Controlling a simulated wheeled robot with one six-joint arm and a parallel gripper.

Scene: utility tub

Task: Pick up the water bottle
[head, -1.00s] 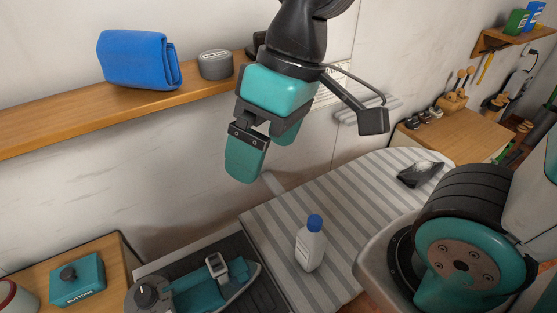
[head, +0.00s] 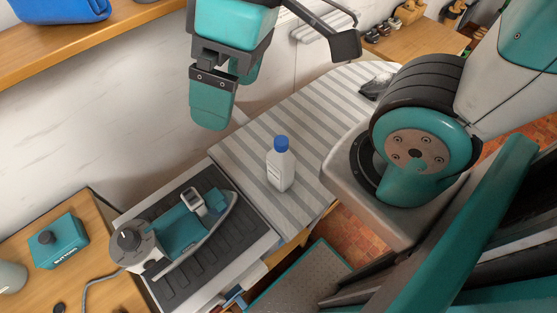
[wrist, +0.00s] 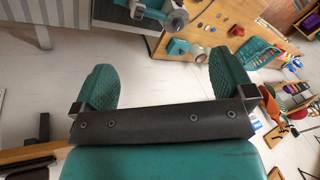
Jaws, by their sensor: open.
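The water bottle (head: 281,168) is white with a blue cap and a small label. It stands upright on the striped ironing board (head: 318,112) in the head view, close to the board's near end. My gripper (head: 228,98) is open and empty, up and to the left of the bottle in the head view, apart from it. In the wrist view my gripper (wrist: 160,88) shows two teal fingers spread apart with nothing between them. I cannot make out the bottle in the wrist view.
A teal and grey iron (head: 190,230) rests on a dark ribbed pad beside the board. A teal box (head: 58,241) sits on the wooden table at left. A wooden shelf (head: 95,38) with a blue folded cloth (head: 60,8) runs along the wall. A dark object (head: 375,86) lies on the board's far end.

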